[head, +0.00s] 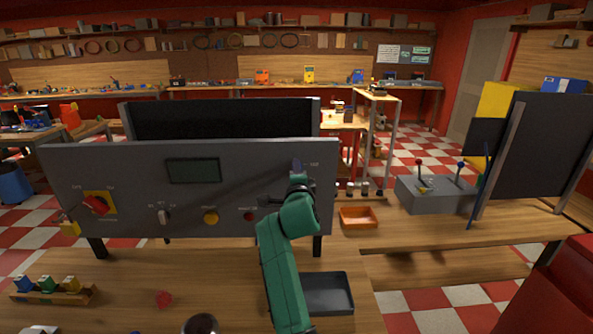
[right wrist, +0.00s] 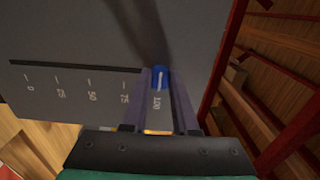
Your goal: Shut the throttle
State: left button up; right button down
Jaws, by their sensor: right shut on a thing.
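The grey control panel (head: 130,200) stands on the bench. The throttle is a slider with a blue knob (right wrist: 160,77) and a white line on it; in the right wrist view the knob is at the 100 end of a scale (right wrist: 90,82) marked 0, 25, 50, 75 and 100. My right gripper (head: 297,172) is at the right part of the panel, its two fingers (right wrist: 160,100) shut on the throttle knob, one on each side. In the head view my green arm and gripper hide the knob and most of its slot. My left gripper is not in view.
The panel also carries a red rotary switch (head: 96,205), a small selector (head: 164,216), a yellow button (head: 211,217) and a dark display (head: 194,171). An orange tray (head: 358,218) and a grey lever box (head: 436,193) are to the right. A dark tray (head: 328,293) lies in front.

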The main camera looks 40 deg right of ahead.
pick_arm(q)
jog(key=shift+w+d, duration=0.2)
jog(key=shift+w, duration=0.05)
pick_arm(e)
jog(key=shift+r, duration=0.1)
dwell(0.5)
dwell(0.5)
